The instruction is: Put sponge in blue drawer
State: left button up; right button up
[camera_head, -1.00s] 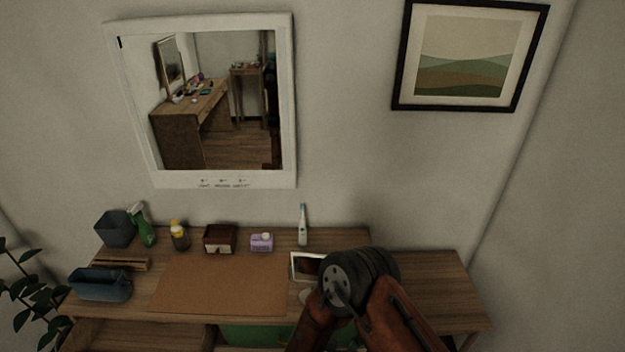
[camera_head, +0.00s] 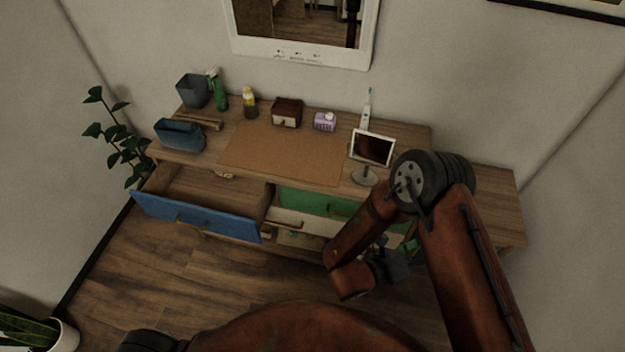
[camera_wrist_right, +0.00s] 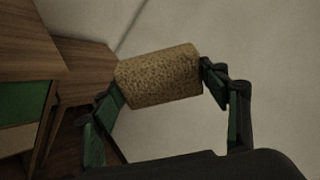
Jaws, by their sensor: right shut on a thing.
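The sponge (camera_wrist_right: 158,74) is a tan, speckled block in the right wrist view. My right gripper (camera_wrist_right: 160,82) is shut on it, one finger at each end. In the head view my right gripper (camera_head: 392,264) is low in front of the desk's right part, partly hidden by my own arm; the sponge is not clear there. The blue drawer (camera_head: 196,216) is at the desk's lower left and is pulled open. Its visible inside looks empty. My left gripper is not in view.
The desk (camera_head: 410,135) carries a blue holder (camera_head: 180,135), a cork mat (camera_head: 282,156), a tablet on a stand (camera_head: 371,148) and bottles. A green drawer front (camera_head: 312,202) and a white drawer front (camera_head: 300,222) are right of the blue drawer. Floor in front is clear.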

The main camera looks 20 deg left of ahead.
aim_at(232, 204)
jog(key=k, duration=0.95)
jog(key=z, duration=0.15)
jog(key=i, duration=1.15)
jog(key=u, duration=0.85)
jog(key=i, duration=0.85)
jog(key=u, duration=0.9)
jog(key=i, duration=0.25)
jog(key=u, duration=0.25)
